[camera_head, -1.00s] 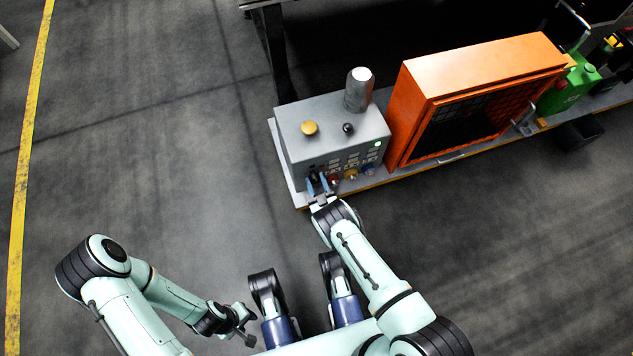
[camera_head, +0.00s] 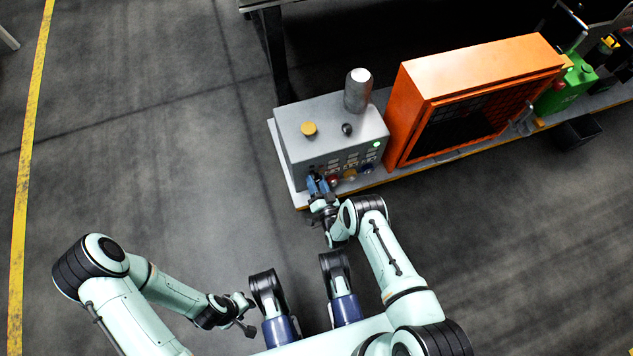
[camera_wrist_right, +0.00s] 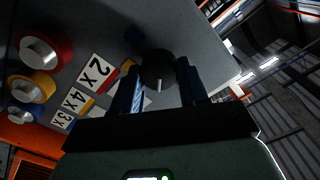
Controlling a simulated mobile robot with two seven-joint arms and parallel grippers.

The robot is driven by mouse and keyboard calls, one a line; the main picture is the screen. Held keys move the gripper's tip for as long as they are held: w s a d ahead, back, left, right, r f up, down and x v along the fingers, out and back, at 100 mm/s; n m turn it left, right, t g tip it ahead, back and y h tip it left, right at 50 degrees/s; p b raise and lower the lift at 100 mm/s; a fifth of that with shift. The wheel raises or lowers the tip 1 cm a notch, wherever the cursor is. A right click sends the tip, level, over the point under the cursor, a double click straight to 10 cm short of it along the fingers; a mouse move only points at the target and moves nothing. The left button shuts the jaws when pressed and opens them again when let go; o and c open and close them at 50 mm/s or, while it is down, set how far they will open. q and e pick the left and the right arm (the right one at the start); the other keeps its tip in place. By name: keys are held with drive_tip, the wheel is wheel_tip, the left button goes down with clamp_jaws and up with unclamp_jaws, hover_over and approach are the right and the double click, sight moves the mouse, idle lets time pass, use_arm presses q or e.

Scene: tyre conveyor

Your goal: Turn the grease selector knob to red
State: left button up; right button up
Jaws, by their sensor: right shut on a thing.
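The grease selector knob (camera_wrist_right: 157,66) is black and round with a white pointer line, seen in the right wrist view. My right gripper (camera_head: 318,186) is at the front left of the grey control box (camera_head: 305,150). Its blue fingers lie on both sides of the knob and are shut on it. In the head view the fingers hide the knob.
Red (camera_wrist_right: 44,50), yellow (camera_wrist_right: 32,87) and blue (camera_wrist_right: 24,113) round controls sit beside number labels (camera_wrist_right: 92,72) on the same panel. Floor in front is clear.

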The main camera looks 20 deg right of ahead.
drive_tip(key=shift+w+d+m, duration=0.1)
drive_tip(key=shift+m, duration=0.8)
drive_tip(key=shift+r, duration=0.1)
drive_tip(key=o, duration=1.1)
drive_tip(key=shift+c, duration=0.2)
